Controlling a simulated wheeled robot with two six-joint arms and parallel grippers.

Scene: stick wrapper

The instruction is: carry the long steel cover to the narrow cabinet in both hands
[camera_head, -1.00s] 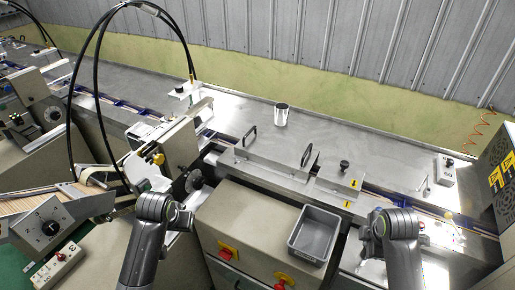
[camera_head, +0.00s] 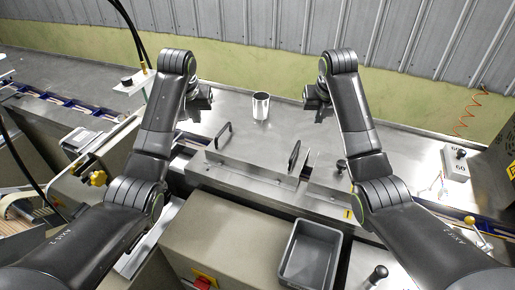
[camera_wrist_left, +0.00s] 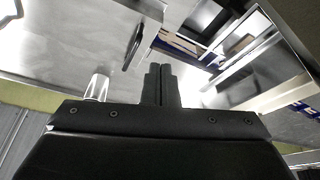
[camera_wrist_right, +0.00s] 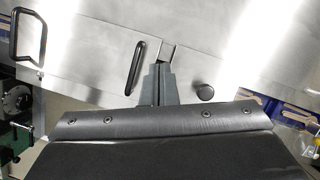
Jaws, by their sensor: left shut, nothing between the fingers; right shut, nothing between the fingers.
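The long steel cover (camera_head: 245,174) lies on the machine line in the head view, with two upright black handles, a left one (camera_head: 223,135) and a right one (camera_head: 294,157). My left gripper (camera_head: 193,114) is above and behind the left handle, apart from it. My right gripper (camera_head: 319,114) is above and behind the right handle, also apart. Both grippers are shut and empty; the left fingers (camera_wrist_left: 160,84) and right fingers (camera_wrist_right: 158,84) are together in the wrist views. A handle (camera_wrist_left: 133,46) shows in the left wrist view. I cannot tell which body is the narrow cabinet.
A metal cup (camera_head: 261,106) stands on the steel top between the grippers. A grey bin (camera_head: 310,256) sits on the beige housing (camera_head: 222,240) in front. A black knob (camera_head: 341,165) is right of the cover, and a control box (camera_head: 456,162) is farther right.

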